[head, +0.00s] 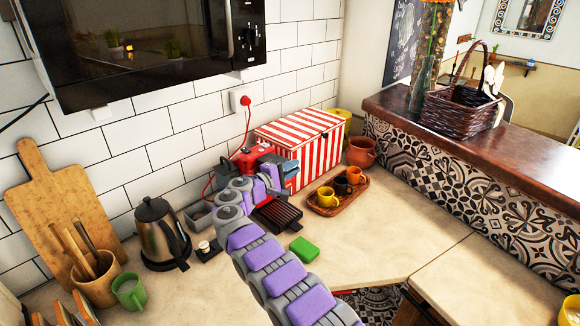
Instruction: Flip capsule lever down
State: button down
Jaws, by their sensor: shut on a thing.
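A red coffee machine (246,161) stands on the counter against the tiled wall, with its dark drip tray (279,214) facing the front. My purple and grey arm reaches across the counter and covers much of the machine. My gripper (272,165) is at the top of the machine, shut on the capsule lever. The fingertips and most of the lever are small and partly hidden, so the lever's exact angle cannot be told.
A red-and-white striped box (300,145) stands close right of the machine. A wooden tray (346,205) with three small cups is farther right. A green block (304,249) lies beside my arm. A kettle (158,228) stands left. Counter at right is clear.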

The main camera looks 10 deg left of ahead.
jog(key=shift+f, duration=1.4)
jog(key=c, duration=1.2)
grip_release()
jog(key=shift+r, duration=0.1)
jog(key=shift+o, duration=0.2)
jog(key=shift+r, duration=0.1)
jog(key=shift+s+a, duration=0.15)
jog(key=p+v, duration=0.2)
jog(key=v, duration=1.5)
